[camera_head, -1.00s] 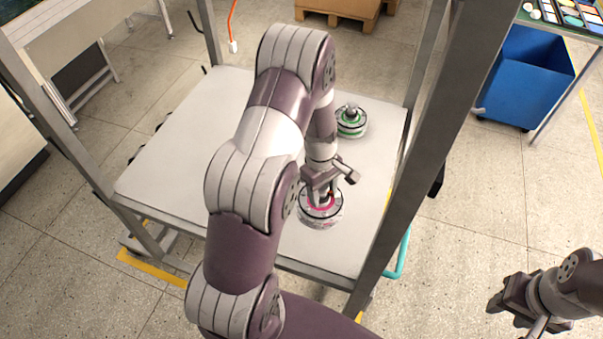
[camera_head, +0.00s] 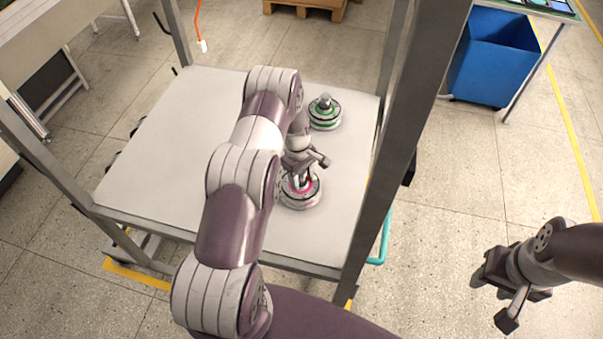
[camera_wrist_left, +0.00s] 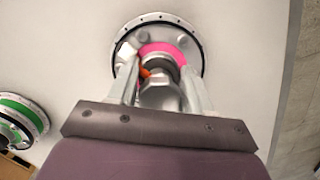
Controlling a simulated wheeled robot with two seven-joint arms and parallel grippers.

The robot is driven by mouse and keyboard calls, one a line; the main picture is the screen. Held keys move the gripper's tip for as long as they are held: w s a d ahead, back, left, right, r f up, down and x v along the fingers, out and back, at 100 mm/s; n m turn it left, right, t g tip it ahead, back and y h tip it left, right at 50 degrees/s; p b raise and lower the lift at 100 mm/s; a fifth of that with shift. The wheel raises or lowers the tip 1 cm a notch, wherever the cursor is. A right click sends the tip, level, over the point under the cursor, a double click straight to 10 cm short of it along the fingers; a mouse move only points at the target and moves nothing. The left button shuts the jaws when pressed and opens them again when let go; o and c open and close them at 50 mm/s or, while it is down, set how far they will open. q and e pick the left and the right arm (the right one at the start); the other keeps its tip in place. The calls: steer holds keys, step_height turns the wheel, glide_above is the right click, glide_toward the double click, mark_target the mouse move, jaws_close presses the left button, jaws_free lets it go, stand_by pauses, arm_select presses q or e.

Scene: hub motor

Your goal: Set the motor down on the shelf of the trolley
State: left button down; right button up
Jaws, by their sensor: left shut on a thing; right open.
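The motor with a pink ring (camera_head: 300,192) is at the right front part of the trolley's white shelf (camera_head: 165,165). My left gripper (camera_head: 303,172) is above it, shut on its central shaft. In the left wrist view the fingers close around the shaft of the pink-ringed motor (camera_wrist_left: 162,48). The motor looks upright and at or very close to the shelf; I cannot tell whether it touches. A second motor, with a green ring (camera_head: 324,113), stands on the shelf behind it. My right gripper (camera_head: 500,300) is open and empty, over the floor at the right.
Grey trolley posts (camera_head: 408,130) rise at the shelf's corners, one close to the right of the motors. A blue bin (camera_head: 495,60) stands at the back right. The shelf's left half is clear.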

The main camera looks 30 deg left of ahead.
arm_select(q)
steer(key=c, duration=0.6)
jaws_free()
steer(key=shift+f, duration=0.1)
steer(key=shift+c, duration=0.2)
steer(key=shift+o, duration=0.8)
steer(key=shift+d, duration=0.1)
